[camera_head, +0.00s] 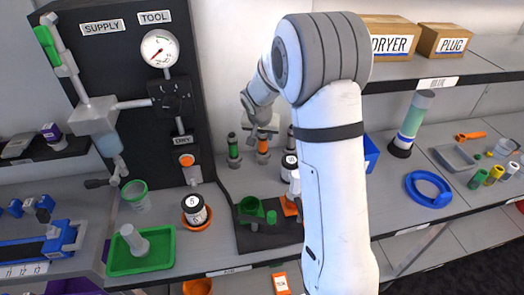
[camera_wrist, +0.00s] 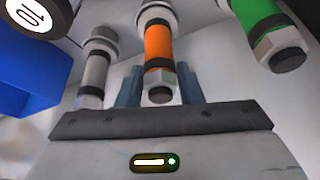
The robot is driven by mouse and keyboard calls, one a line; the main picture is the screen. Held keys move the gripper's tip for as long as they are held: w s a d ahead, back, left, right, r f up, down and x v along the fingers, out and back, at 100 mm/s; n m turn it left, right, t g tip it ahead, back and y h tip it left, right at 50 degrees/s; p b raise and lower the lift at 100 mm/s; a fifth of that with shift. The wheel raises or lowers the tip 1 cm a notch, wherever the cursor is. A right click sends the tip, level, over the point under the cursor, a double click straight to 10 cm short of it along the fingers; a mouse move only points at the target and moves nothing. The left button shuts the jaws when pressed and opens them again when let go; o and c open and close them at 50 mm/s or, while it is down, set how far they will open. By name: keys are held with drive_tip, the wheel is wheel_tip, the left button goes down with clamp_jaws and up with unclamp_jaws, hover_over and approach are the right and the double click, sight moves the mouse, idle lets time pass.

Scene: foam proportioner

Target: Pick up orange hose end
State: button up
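The orange hose end (camera_head: 263,147) stands upright on the shelf by the back wall, in a row between a green one (camera_head: 234,149) and a grey one. In the wrist view the orange hose end (camera_wrist: 158,48), with black bands and a metal nut, is in the centre. My gripper (camera_head: 262,128) is at the orange hose end. In the wrist view my gripper (camera_wrist: 160,88) has its two blue fingers apart, one on each side of the nut, with small gaps visible. Whether the fingers are level with it in depth is unclear.
The green hose end (camera_wrist: 263,25) and grey hose end (camera_wrist: 95,68) stand close on either side. A black-lidded bottle (camera_wrist: 32,12) and a blue block (camera_wrist: 30,75) are at the left of the wrist view. A dark panel with a gauge (camera_head: 159,48) stands left of my arm.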

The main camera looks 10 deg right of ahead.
clamp_jaws()
drive_tip(key=shift+r, duration=0.2)
